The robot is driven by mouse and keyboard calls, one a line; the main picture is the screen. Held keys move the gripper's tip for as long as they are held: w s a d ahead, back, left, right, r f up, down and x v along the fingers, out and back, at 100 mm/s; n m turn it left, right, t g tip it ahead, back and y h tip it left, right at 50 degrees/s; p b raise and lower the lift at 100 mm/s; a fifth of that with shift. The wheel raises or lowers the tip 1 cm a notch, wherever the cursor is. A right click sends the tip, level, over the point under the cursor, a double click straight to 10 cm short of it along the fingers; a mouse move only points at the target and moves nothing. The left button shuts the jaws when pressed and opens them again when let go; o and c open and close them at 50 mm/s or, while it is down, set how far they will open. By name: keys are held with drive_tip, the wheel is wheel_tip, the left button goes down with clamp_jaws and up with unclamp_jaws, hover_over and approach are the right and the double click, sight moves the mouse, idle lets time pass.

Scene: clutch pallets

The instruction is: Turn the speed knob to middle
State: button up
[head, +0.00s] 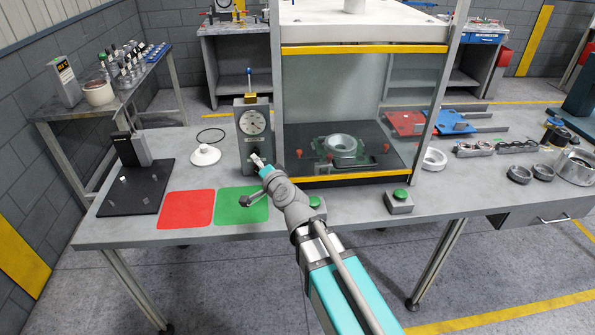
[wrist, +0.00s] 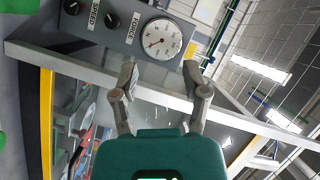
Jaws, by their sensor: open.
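The grey control box (head: 254,135) stands upright on the bench, with a round dial gauge (head: 253,122) on its front. In the wrist view the gauge (wrist: 162,40) shows with two dark knobs in a row beside it. The SPEED label lies between the knobs; the outer knob (wrist: 72,7), at the top edge, appears to be the speed knob. The other knob (wrist: 112,20) sits by the FORCE label. My gripper (wrist: 160,76) is open and empty, its fingers apart in front of the gauge side. In the head view my gripper (head: 256,161) covers the box's lower front, hiding the knobs.
A press cabinet (head: 365,49) with yellow edges stands close to the box's right. A green mat (head: 240,206) and a red mat (head: 186,209) lie in front and to the left. A white disc-shaped part (head: 205,155) lies left of the box. Green buttons (head: 400,195) line the front edge.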

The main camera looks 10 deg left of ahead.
drive_tip(key=s+d+f+n+g+h+p, duration=0.1)
drive_tip(key=d+n+g+p, duration=0.4)
drive_tip(key=d, duration=0.5)
drive_tip(key=shift+s+d+f+h+p, duration=0.2)
drive_tip(key=shift+d+f+h+p, duration=0.25)
drive_tip(key=shift+h, duration=0.35)
drive_tip(key=shift+f, duration=0.1)
drive_tip(key=s+d+f+g+h, duration=0.2)
drive_tip(key=s+d, duration=0.2)
drive_tip(key=d, duration=0.4)
drive_tip(key=s+d+f+g+h, duration=0.3)
drive_tip(key=s+d, duration=0.1)
drive_tip(key=d, duration=0.5)
drive_tip(key=s+d+f+n+g+h, duration=0.1)
drive_tip(key=s+d+f+g+h, duration=0.1)
drive_tip(key=d, duration=0.6)
drive_tip(key=shift+s+d+f+g+h, duration=0.35)
drive_tip(key=shift+s+f+g, duration=0.3)
drive_tip(key=shift+s, duration=0.35)
drive_tip(key=shift+r, duration=0.1)
